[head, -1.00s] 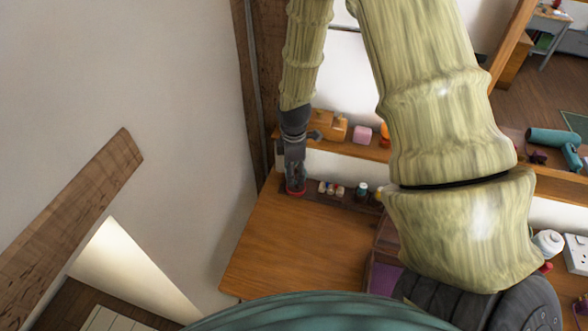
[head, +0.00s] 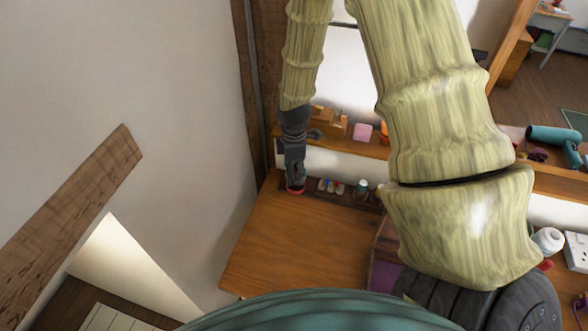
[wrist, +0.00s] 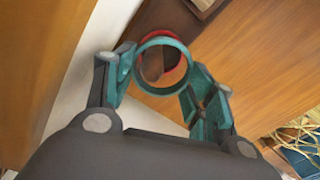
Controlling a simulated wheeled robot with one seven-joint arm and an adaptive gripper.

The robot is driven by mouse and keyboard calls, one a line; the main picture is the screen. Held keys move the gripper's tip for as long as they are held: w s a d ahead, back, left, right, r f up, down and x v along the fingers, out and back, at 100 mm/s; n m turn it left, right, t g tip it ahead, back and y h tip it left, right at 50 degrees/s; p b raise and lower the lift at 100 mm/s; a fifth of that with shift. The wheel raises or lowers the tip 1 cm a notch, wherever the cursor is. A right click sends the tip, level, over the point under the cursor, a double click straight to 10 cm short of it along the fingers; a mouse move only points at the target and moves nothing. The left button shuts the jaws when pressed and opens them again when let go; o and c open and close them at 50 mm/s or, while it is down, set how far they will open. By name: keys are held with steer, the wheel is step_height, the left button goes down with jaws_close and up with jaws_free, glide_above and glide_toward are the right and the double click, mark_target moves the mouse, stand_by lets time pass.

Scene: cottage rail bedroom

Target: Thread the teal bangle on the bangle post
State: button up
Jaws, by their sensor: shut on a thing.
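The teal bangle (wrist: 136,68) shows as a ring between the fingertips of my gripper (wrist: 160,78) in the wrist view. Its opening faces the camera. The fingers are apart by about the ring's width and shut on it. In the head view my gripper (head: 295,186) points down at the far left corner of the wooden desk; the bangle cannot be made out there. A red round thing (head: 296,191) lies just below the fingertips, and its red edge (wrist: 176,39) shows behind the bangle. I cannot make out the bangle post for certain.
Several small bottles (head: 330,186) stand right of my gripper at the back of the desk (head: 290,235). A shelf behind holds a wooden item (head: 330,122) and a pink block (head: 362,132). The wall is close on the left. The desk's middle is clear.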

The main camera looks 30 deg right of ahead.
steer(key=shift+f+b, duration=0.5)
steer(key=shift+f, duration=0.75)
stand_by(0.3)
steer(key=o, duration=1)
steer(key=shift+r, duration=0.15)
step_height(320, 180, up, 12)
steer(key=shift+f, duration=0.15)
steer(key=shift+a, duration=0.1)
stand_by(0.6)
